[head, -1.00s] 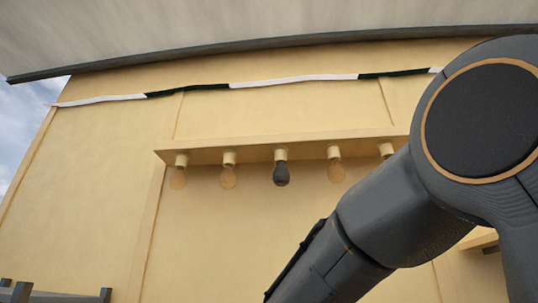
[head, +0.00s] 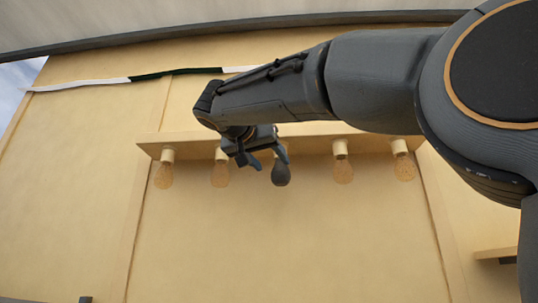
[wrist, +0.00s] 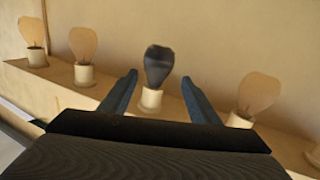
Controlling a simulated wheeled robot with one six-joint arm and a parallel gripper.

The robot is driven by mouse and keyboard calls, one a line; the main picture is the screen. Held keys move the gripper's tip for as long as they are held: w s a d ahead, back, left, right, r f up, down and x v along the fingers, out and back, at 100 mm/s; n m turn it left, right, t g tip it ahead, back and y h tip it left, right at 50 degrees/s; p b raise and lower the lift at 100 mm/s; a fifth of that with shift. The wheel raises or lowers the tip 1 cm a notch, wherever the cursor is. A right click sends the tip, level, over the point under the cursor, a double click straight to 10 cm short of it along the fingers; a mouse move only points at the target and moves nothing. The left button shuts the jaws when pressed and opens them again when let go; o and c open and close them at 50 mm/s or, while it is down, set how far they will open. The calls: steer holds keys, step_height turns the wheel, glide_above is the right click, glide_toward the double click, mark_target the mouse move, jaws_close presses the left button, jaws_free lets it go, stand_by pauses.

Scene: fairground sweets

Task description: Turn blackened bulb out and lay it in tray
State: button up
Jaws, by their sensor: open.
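The blackened bulb (head: 281,175) hangs from the middle socket under a cream ledge on the wall. In the wrist view the blackened bulb (wrist: 158,65) sits in its white socket (wrist: 151,98) and appears pointing up. My gripper (head: 268,163) is open and empty close to it, at the ledge. In the wrist view my gripper's two fingers (wrist: 158,88) show on either side of the socket, with the bulb seen in the gap between them. I cannot tell how far the bulb lies beyond the fingertips. I see no tray.
Clear amber bulbs hang on both sides, the nearest at left (head: 220,174) and right (head: 343,172). The ledge (head: 150,148) runs above them. A small shelf (head: 495,255) juts out at the lower right. The wall below the bulbs is bare.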

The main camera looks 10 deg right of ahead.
mark_target(279, 162)
steer(key=shift+s+d+r, duration=0.1)
steer(key=shift+s+r, duration=0.05)
steer(key=shift+r, duration=0.6)
steer(key=shift+d+r, duration=0.15)
steer(key=shift+r, duration=0.05)
steer(key=p+x, duration=0.3)
steer(key=x, duration=0.3)
steer(key=shift+p+x, duration=0.5)
steer(key=shift+x, duration=0.25)
steer(key=shift+f, duration=0.1)
steer(key=c, duration=0.9)
